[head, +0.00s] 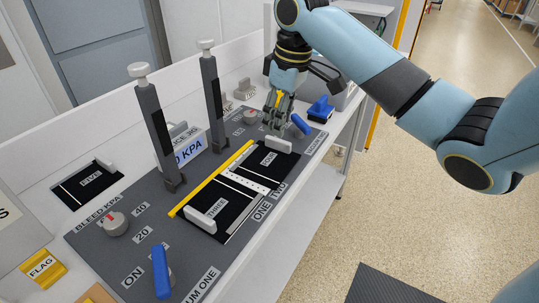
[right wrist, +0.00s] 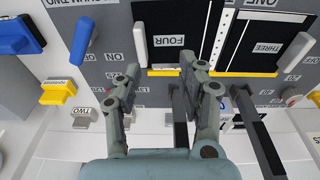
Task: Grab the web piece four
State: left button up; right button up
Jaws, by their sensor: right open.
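Web piece four is a black sheet (head: 263,171) with a white label and a white end handle (head: 279,144), lying on the grey panel at its right part. In the right wrist view the sheet (right wrist: 192,16) fills the top middle, its FOUR label facing the camera, with the handle (right wrist: 139,45) at its left edge. My right gripper (head: 276,124) is over the handle end of piece four in the head view. In the right wrist view the gripper (right wrist: 160,68) is open, its fingers apart and nothing between them. Contact with the handle cannot be told.
Web piece three (head: 233,206) lies beside piece four, with its own white handle (head: 207,221). A yellow strip (head: 210,179) runs along their back edge. Two tall grey posts (head: 158,135) (head: 215,103) stand behind. Blue levers (head: 161,271) (head: 300,125) rise from the panel. Piece five (head: 90,184) lies left.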

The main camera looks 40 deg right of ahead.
notch_tip(320, 180, up, 2)
jog(key=w+d, duration=0.2)
send_over(278, 140)
jog(key=f, duration=0.4)
jog(key=shift+s+a+f, duration=0.15)
jog(key=shift+a+f, duration=0.1)
jog(key=f, duration=0.5)
jog(key=shift+d+f, duration=0.3)
jog(key=shift+d, duration=0.05)
grip_shut()
